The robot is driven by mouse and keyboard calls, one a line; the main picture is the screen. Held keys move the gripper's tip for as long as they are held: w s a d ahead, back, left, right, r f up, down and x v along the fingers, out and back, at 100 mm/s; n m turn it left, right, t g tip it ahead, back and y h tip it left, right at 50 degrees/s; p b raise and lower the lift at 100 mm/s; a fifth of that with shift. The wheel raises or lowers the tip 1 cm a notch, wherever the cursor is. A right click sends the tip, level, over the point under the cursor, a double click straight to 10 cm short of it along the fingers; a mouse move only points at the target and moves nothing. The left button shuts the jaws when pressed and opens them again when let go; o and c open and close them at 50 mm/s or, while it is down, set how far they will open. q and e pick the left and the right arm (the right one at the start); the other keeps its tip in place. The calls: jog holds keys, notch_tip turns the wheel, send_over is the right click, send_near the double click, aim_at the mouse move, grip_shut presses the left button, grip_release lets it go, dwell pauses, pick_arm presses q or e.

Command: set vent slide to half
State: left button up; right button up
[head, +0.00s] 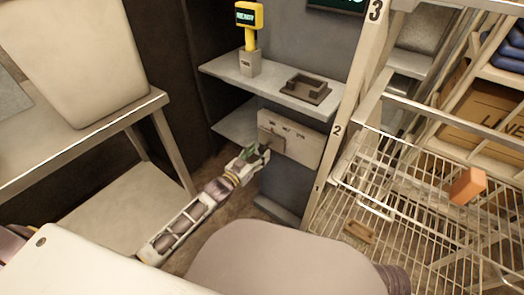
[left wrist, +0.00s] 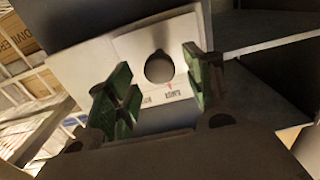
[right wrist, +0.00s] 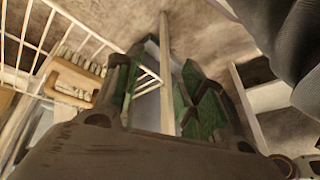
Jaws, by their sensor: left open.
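The vent panel (head: 296,139) is a pale plate under the grey shelf, with small marks along its upper part. In the left wrist view the panel (left wrist: 120,50) carries a round dark knob (left wrist: 159,68), with a small red mark and lettering beside it, too blurred to read surely. My left gripper (head: 258,153) is in front of the panel's left part. Its open green-padded fingers (left wrist: 157,72) stand on either side of the knob, apart from it in the picture; contact cannot be told. My right gripper (right wrist: 163,78) is open and empty, away from the panel.
A yellow display reading READY (head: 249,16) and a dark tray (head: 306,89) stand on the shelf (head: 275,88) above. A wire rack (head: 415,215) with an orange block (head: 467,186) is at right. A table with a pale bin (head: 80,60) is at left.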

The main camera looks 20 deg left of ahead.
aim_at(266, 145)
pick_arm(q)
jog(key=shift+x, duration=0.95)
jog(key=shift+w+d+b, duration=0.15)
jog(key=shift+w+b, duration=0.2)
jog(key=shift+w, duration=0.05)
pick_arm(e)
jog(key=shift+s+a+f, duration=0.1)
jog(key=shift+a+f, duration=0.1)
jog(key=shift+f, duration=0.45)
jog(key=shift+s+a+f, duration=0.1)
jog(key=shift+a+f, duration=0.05)
jog(key=shift+f, duration=0.45)
pick_arm(q)
jog(key=shift+c, duration=0.2)
pick_arm(e)
jog(key=shift+w+r, duration=0.15)
pick_arm(q)
grip_shut()
pick_arm(e)
jog(key=shift+w+d+r, duration=0.1)
jog(key=shift+w+r, duration=0.1)
jog(key=shift+w, duration=0.05)
